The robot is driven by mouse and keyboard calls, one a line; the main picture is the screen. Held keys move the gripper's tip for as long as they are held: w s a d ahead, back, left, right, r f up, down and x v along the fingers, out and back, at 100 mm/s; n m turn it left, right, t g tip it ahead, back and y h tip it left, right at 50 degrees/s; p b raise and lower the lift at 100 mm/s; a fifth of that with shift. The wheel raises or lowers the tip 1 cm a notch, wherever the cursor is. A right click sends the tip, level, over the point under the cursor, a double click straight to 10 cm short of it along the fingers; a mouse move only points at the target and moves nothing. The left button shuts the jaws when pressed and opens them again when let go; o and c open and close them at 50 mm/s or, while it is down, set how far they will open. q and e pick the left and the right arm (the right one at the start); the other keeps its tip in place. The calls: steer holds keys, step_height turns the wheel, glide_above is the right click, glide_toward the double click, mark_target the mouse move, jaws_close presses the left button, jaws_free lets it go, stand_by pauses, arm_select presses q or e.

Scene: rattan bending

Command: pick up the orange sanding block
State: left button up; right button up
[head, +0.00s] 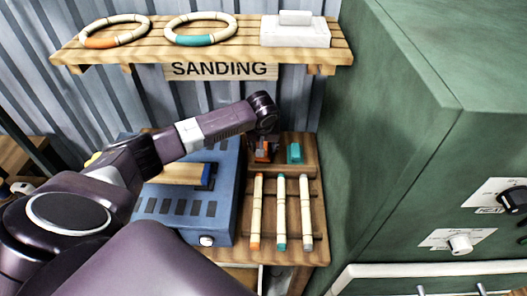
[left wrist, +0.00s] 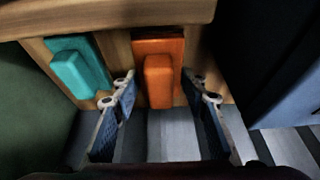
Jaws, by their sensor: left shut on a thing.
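The orange sanding block (left wrist: 159,78) sits in a wooden rack (left wrist: 113,50), its raised grip toward the left wrist camera. My left gripper (left wrist: 160,78) has one finger at each side of the block, shut on it. In the head view, the left gripper (head: 264,143) reaches down over the rack's back part. It hides much of the orange block, and only a little orange shows. Whether the block has left the rack's surface is hard to tell. My right gripper is not in view.
A teal block (head: 294,153) stands close beside the orange one. Several rattan sticks (head: 280,212) lie in front. A blue machine (head: 222,212) is at the left, a green cabinet (head: 400,110) at the right. A shelf (head: 225,58) with rattan rings hangs above.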

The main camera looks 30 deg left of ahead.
mark_target(264, 145)
arm_select(q)
steer(key=r, duration=0.1)
steer(key=r+b, duration=0.1)
steer(key=r, duration=0.2)
steer(key=shift+s+d+r, duration=0.15)
steer(key=shift+s+r, duration=0.1)
steer(key=shift+r, duration=0.15)
steer(key=s+d+b, duration=0.1)
steer(key=s+d, duration=0.2)
steer(key=s, duration=0.2)
steer(key=s+d+b, duration=0.1)
steer(key=s+d, duration=0.2)
steer(key=s, duration=0.2)
steer(key=s+d+b, duration=0.2)
steer(key=s+d, duration=0.1)
steer(key=s, duration=0.2)
steer(key=shift+r, duration=0.1)
